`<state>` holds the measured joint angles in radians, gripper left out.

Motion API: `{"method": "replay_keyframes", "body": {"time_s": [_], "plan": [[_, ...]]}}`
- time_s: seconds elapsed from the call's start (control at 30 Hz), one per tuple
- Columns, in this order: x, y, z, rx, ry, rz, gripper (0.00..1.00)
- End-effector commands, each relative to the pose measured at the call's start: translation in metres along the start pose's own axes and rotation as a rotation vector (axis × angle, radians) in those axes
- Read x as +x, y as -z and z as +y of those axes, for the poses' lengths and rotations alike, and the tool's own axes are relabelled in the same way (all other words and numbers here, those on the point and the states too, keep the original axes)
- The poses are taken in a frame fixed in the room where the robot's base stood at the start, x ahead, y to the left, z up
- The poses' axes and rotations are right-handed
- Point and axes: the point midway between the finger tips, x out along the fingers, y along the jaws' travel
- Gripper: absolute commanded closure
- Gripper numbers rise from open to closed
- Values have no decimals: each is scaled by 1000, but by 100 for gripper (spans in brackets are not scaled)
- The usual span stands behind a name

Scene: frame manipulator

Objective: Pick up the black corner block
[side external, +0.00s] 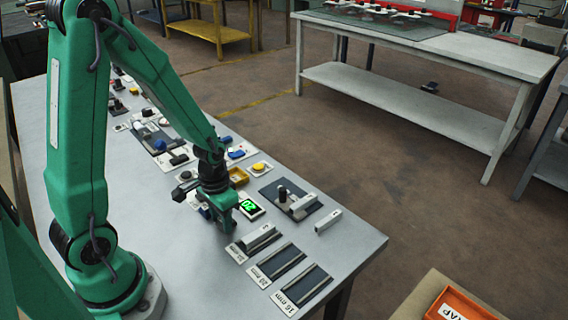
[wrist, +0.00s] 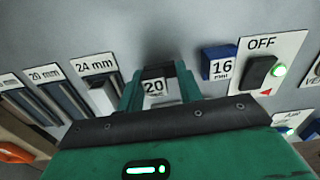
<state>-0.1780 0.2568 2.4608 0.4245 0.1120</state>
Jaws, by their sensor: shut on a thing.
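My gripper (wrist: 156,84) shows in the wrist view with its two green fingers on either side of a dark block with a white "20" label, the black corner block (wrist: 154,87). The fingers are shut on it. In the side view my gripper (side external: 223,218) points down low over the grey table, behind the label plates. The block is hidden or too small to make out there, and I cannot tell whether it touches the table. A blue block labelled 16 mm (wrist: 219,62) sits to the right of the right finger in the wrist view.
Labelled slots for 24 mm (wrist: 96,65), 20 mm (side external: 274,262) and 16 mm (side external: 306,286) line the table's near edge. A pale bar lies at the 24 mm slot. Another bar (side external: 328,220) lies to the right.

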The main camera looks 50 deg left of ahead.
Motion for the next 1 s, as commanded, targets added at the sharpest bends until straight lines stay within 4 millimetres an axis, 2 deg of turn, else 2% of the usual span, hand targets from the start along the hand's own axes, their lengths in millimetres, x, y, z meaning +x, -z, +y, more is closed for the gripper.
{"method": "replay_keyframes", "body": {"time_s": [0.4,1.0], "plan": [[-35,1,0,0,0,4,86],[-84,-34,77,6,-1,4,86]]}}
